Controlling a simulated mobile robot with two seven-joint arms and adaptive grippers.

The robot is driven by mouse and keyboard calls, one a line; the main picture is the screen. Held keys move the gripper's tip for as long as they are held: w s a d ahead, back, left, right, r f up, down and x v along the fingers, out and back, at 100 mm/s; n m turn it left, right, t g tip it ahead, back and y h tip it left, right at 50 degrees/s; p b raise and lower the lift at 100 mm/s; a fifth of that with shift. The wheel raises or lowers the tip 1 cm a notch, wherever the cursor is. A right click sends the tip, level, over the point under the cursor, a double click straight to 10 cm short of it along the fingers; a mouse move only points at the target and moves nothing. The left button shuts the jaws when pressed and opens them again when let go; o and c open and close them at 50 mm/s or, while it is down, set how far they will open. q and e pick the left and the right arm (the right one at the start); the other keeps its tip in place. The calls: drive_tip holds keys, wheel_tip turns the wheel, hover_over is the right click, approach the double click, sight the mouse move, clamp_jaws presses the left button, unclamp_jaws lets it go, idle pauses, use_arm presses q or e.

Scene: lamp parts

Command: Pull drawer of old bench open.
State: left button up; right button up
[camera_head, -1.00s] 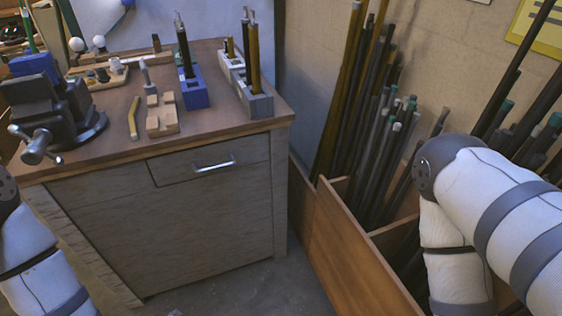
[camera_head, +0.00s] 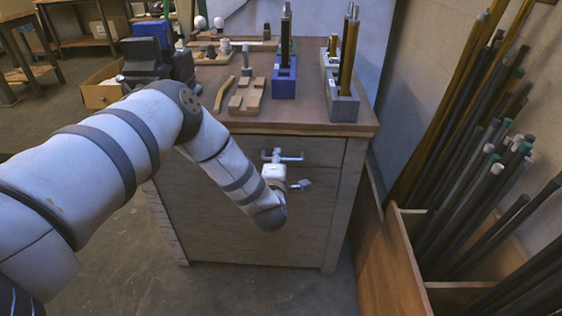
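The old bench (camera_head: 312,205) is a worn grey wooden cabinet with a brown top. Its drawer (camera_head: 325,152) sits under the top, and its front looks flush with the bench. The drawer has a metal bar handle (camera_head: 291,157). My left arm comes in from the left and bends down in front of the bench. My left gripper (camera_head: 273,158) is at the left part of the handle. It is small and partly hidden by its own wrist, so I cannot tell whether its fingers are closed on the bar. My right gripper is out of view.
On the bench top (camera_head: 310,120) stand a dark vise (camera_head: 150,62), a blue holder (camera_head: 284,84), a grey holder (camera_head: 343,105) and a wooden block (camera_head: 247,100). A wooden bin (camera_head: 408,262) of rods stands at the right. Floor in front is clear.

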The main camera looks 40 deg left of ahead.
use_arm(q)
drive_tip(key=shift+x, duration=0.8)
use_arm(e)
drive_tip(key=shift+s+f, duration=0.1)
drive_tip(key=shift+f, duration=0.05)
use_arm(q)
drive_tip(key=shift+c, duration=0.6)
clamp_jaws()
drive_tip(key=shift+d, duration=0.1)
